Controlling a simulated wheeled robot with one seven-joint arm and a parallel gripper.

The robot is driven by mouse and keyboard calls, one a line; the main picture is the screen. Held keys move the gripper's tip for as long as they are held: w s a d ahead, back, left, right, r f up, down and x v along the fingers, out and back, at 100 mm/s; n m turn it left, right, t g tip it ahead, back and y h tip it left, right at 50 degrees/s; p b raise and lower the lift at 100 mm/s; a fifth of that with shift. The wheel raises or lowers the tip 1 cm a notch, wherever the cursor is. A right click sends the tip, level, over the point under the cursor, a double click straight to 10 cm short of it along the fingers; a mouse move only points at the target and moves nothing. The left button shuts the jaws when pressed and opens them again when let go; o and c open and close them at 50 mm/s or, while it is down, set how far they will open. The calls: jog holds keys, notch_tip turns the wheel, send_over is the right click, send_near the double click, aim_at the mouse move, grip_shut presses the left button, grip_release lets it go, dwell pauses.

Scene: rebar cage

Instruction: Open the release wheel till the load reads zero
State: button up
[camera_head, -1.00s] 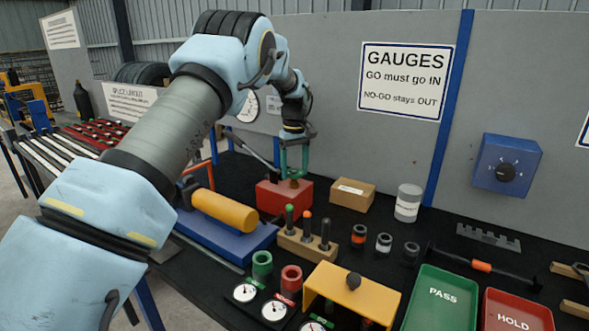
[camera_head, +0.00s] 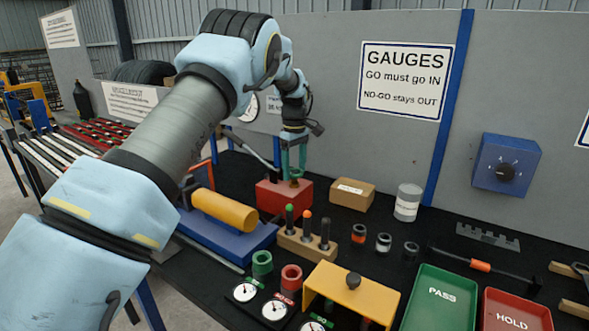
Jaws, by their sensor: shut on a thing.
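The red pump block (camera_head: 284,196) stands on the black bench behind the wooden plug holder. A small brass-coloured release wheel (camera_head: 294,184) sits on its top, mostly hidden by my gripper. My gripper (camera_head: 294,174) points straight down with its green fingers shut on the wheel. The round white load gauge (camera_head: 249,110) on the grey back panel is largely covered by my arm. Its needle and reading cannot be made out.
A pump lever (camera_head: 262,154) slants up left of my gripper. A cardboard box (camera_head: 352,194) stands close on the right. Upright plugs (camera_head: 307,230) stand in front.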

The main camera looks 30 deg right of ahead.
aim_at(294, 172)
jog(key=shift+r, duration=0.1)
jog(key=o, duration=1.4)
jog(key=shift+c, duration=0.2)
notch_tip(294, 172, up, 11)
jog(key=b, duration=0.3)
